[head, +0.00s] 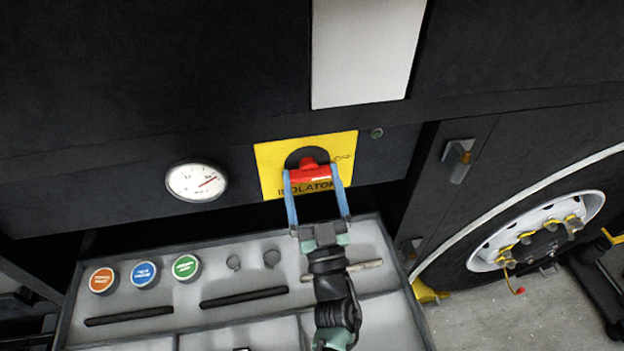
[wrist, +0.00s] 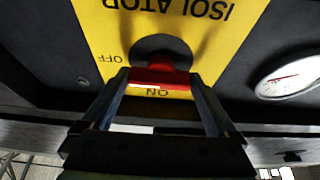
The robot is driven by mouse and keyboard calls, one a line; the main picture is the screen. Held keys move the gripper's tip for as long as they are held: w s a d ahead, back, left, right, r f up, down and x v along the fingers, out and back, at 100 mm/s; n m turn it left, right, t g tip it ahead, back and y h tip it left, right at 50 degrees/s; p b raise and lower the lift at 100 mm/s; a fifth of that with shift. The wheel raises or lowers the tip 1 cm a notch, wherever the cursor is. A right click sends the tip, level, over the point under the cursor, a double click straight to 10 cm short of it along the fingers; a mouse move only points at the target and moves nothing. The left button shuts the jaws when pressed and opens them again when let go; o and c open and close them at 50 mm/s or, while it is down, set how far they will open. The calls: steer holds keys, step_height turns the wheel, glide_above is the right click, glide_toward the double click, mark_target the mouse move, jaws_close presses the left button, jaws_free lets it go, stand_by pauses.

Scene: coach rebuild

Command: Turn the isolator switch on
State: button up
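The isolator switch is a red handle (head: 311,175) on a black round disc, mounted on a yellow plate (head: 266,157) lettered ISOLATOR. The handle stands out from the plate and its bar lies across, side to side. OFF is printed at the plate's right in the head view. In the wrist view, which is upside down, ON shows just beyond the red handle (wrist: 160,77). My gripper (head: 312,178) is open, its two blue fingers spread at either end of the handle. In the wrist view the handle fills the gap between the fingers (wrist: 160,80); I cannot tell whether they touch it.
A white dial gauge (head: 196,182) sits left of the plate. Below, a grey tray (head: 216,267) holds orange, blue and green round caps, black bars and a metal rod. A wheel (head: 537,232) and a latch (head: 457,160) are at the right. A dark ledge runs above the plate.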

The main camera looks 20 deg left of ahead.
steer(key=c, duration=0.5)
steer(key=shift+n, duration=0.4)
steer(key=n+g+y, duration=0.1)
steer(key=n, duration=0.2)
steer(key=n+g+y, duration=0.1)
steer(key=n+g, duration=0.1)
steer(key=n, duration=0.2)
steer(key=n+g+y, duration=0.1)
steer(key=n, duration=0.2)
steer(key=shift+w+d+r+g+y, duration=0.1)
steer(key=shift+w+d+g+y, duration=0.1)
steer(key=shift+g+y, duration=0.15)
steer(key=n+g, duration=0.1)
steer(key=n, duration=0.2)
steer(key=n+g+p, duration=0.1)
steer(key=n, duration=0.3)
steer(key=shift+r+g, duration=0.15)
steer(key=shift+g, duration=0.2)
steer(key=shift+n+g+h+p, duration=0.4)
steer(key=shift+n+p, duration=0.15)
steer(key=shift+n, duration=0.6)
steer(key=shift+n+g+h+p, duration=0.25)
steer(key=shift+n+g+p, duration=0.2)
steer(key=shift+n, duration=0.7)
